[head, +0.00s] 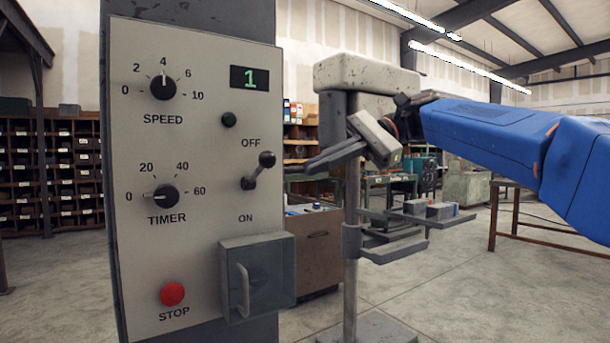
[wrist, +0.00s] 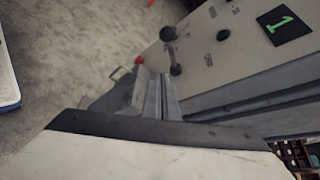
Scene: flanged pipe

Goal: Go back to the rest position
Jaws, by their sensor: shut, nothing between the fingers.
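My gripper (head: 312,165) is shut and empty. In the head view it is right of the grey control panel (head: 195,110), at about the height of the panel's lever, and appears apart from it. My blue arm comes in from the right. The wrist view shows the closed fingers (wrist: 160,92) pointing toward the tilted panel (wrist: 225,50).
The panel has a speed knob (head: 163,87) pointing near 4, a timer knob (head: 166,196) near 0, a lever (head: 258,171) tilted up, a red stop button (head: 172,293) and a protruding box (head: 258,277). A drill-press-like stand (head: 351,290) is behind my gripper.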

